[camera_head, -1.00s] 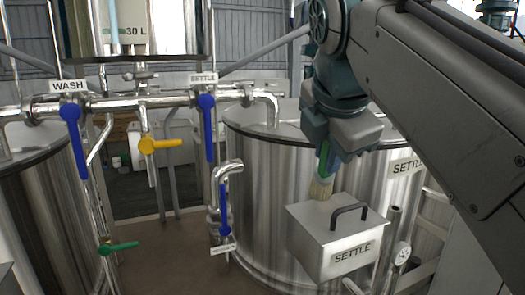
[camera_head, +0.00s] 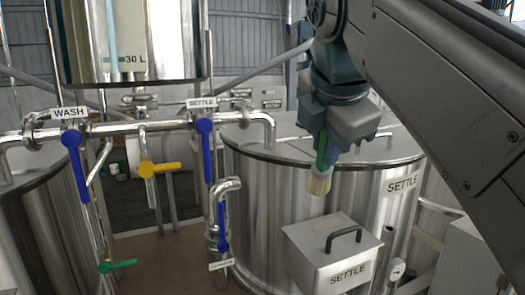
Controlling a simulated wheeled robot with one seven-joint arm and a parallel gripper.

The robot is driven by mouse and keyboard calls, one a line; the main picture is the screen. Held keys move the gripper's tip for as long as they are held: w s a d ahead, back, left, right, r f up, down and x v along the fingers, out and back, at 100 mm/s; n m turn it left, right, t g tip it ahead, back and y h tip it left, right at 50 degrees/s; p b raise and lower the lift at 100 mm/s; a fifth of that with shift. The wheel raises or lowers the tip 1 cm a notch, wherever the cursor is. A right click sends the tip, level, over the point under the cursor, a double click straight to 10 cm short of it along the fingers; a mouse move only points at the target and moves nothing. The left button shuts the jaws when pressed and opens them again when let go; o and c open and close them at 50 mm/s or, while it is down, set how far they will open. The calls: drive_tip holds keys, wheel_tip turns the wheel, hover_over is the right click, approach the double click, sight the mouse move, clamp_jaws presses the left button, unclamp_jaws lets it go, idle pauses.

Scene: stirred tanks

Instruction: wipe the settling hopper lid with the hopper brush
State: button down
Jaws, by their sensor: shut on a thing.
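The settling hopper lid (camera_head: 312,238) is the flat metal top of a box labelled SETTLE, with a dark bar handle (camera_head: 344,234) on it. The hopper brush (camera_head: 320,182) has pale bristles and a green handle. My gripper (camera_head: 323,148) is shut on the brush's green handle and holds it with the bristles pointing down. The bristles are above the lid's back edge, apart from it in the picture. The upper part of the handle is hidden by the gripper.
A large steel tank (camera_head: 262,185) labelled SETTLE stands behind the hopper. Pipes with blue valve levers (camera_head: 205,150), a yellow lever (camera_head: 160,168) and a green lever (camera_head: 120,264) are at the left. A gauge (camera_head: 397,268) is right of the hopper.

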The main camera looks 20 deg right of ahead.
drive_tip(key=shift+r, duration=0.25)
idle(0.3)
drive_tip(key=shift+w+d+f+b, duration=0.1)
drive_tip(key=shift+f+b, duration=0.2)
drive_tip(key=shift+f, duration=0.15)
drive_tip(key=shift+w+d+f+b, duration=0.1)
drive_tip(key=shift+f+b, duration=0.2)
drive_tip(key=shift+f, duration=0.15)
